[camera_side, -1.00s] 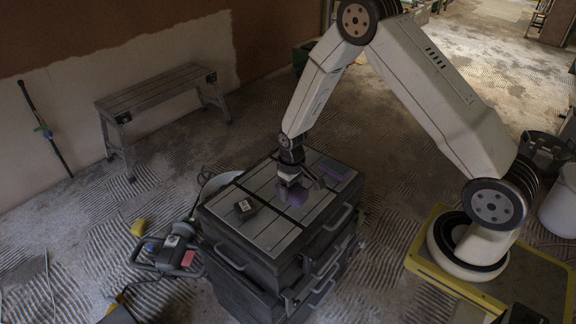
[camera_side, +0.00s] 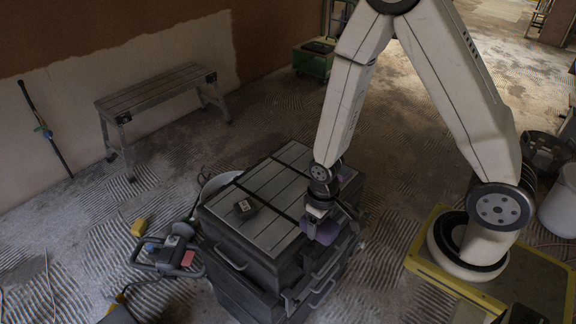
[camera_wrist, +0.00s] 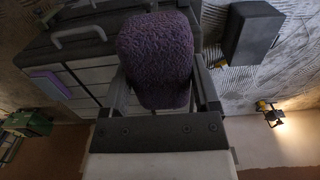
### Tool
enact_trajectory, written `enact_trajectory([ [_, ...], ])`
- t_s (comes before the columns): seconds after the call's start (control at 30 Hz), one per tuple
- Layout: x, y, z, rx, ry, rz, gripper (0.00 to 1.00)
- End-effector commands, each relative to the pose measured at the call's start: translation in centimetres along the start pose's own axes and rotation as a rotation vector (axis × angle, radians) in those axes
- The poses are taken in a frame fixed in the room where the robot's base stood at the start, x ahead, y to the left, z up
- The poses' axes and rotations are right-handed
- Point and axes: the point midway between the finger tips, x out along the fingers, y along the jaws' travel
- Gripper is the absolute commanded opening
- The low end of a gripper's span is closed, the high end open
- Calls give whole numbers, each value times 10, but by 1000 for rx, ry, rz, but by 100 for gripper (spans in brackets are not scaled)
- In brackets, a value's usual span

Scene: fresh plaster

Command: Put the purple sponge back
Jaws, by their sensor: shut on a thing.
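The purple sponge, a rounded, rough-textured block, fills the upper middle of the wrist view (camera_wrist: 155,58). In the side view it shows (camera_side: 322,233) low under my gripper (camera_side: 319,219), at the right front edge of the dark tool chest (camera_side: 240,262). My gripper (camera_wrist: 160,85) is shut on it, with a finger on each side. The sponge appears raised near the edge; I cannot tell whether it touches the chest.
A lilac block (camera_wrist: 50,85) also lies there. Handles (camera_side: 322,292) protrude from the chest. A power tool (camera_side: 168,256) lies left on the floor. A step bench (camera_side: 158,90) stands behind.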

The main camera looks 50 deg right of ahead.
Motion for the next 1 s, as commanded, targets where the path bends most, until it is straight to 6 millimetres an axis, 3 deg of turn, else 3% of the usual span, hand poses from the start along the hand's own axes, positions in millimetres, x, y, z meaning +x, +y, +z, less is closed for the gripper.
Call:
enact_trajectory([
  [0.37,9,-1,-19,0,0,0,14],
  [1.0,54,-5,-101,0,-2,0,14],
])
